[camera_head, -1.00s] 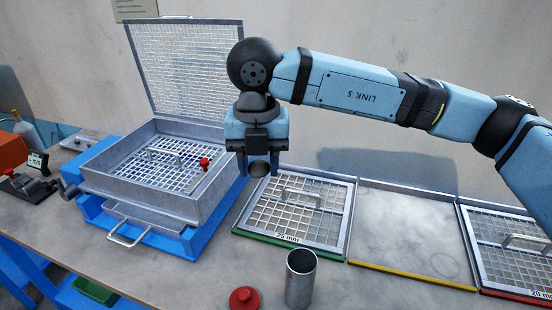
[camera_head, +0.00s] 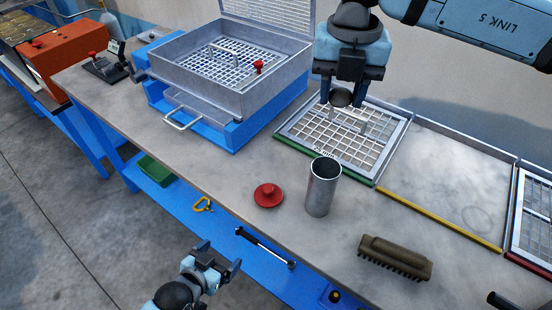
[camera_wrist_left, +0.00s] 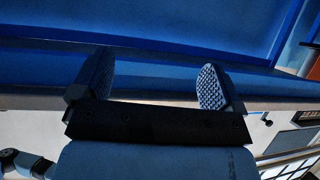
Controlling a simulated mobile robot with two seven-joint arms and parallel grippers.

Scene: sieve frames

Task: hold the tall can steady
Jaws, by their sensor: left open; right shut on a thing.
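The tall can (camera_head: 322,190) is a grey metal cylinder, open at the top, upright on the bench near its front edge. No gripper touches it. My left gripper (camera_head: 220,258) is open and empty, low in front of the bench and left of the can. Its two spread fingers also show in the left wrist view (camera_wrist_left: 155,88), with nothing between them; the can is not seen there.
A red knobbed lid (camera_head: 268,195) lies left of the can, and a brush (camera_head: 395,258) lies to its right. A sieve box (camera_head: 228,75) on a blue base stands at the back left. A yellow-edged bay (camera_head: 440,215) is empty. Tools lie on the blue lower shelf (camera_head: 222,219).

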